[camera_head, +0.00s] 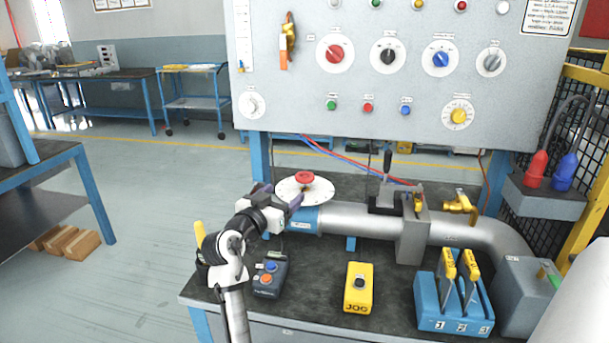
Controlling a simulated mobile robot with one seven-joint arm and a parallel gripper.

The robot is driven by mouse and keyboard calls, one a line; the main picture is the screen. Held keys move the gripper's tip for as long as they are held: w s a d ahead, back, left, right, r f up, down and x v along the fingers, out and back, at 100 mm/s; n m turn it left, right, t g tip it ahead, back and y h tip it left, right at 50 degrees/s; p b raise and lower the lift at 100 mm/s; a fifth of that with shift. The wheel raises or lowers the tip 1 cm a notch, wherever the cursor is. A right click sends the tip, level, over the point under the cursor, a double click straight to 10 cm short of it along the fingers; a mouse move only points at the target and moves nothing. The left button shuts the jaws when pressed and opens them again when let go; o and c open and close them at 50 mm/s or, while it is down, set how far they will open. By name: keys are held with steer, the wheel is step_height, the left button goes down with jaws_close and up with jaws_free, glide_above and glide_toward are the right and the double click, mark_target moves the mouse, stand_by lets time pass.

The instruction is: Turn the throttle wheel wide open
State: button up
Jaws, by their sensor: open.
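The throttle wheel appears to be the small red handwheel (304,177) above a round white dial plate (322,196), on top of the pipe's left end. My gripper (279,194) is at the front left edge of the dial plate. Its dark fingers are spread apart, with nothing seen between them. The fingers are near the plate's rim, and the red wheel lies beyond them, to the upper right. I cannot tell whether a finger touches the plate. The markings on the plate are too small to read.
The grey pipe (345,220) runs right through a grey gate block (412,235). A pendant (270,279) with blue and orange buttons, a yellow JOG box (358,287) and a blue lever block (452,300) stand on the bench front. A panel of knobs (400,100) rises behind.

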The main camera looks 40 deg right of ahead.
mark_target(308, 172)
steer(key=p+x, duration=0.3)
steer(key=x, duration=1)
steer(key=shift+w+d+p, duration=0.1)
steer(key=shift+d+p, duration=0.2)
steer(key=shift+d, duration=0.15)
steer(key=c, duration=1)
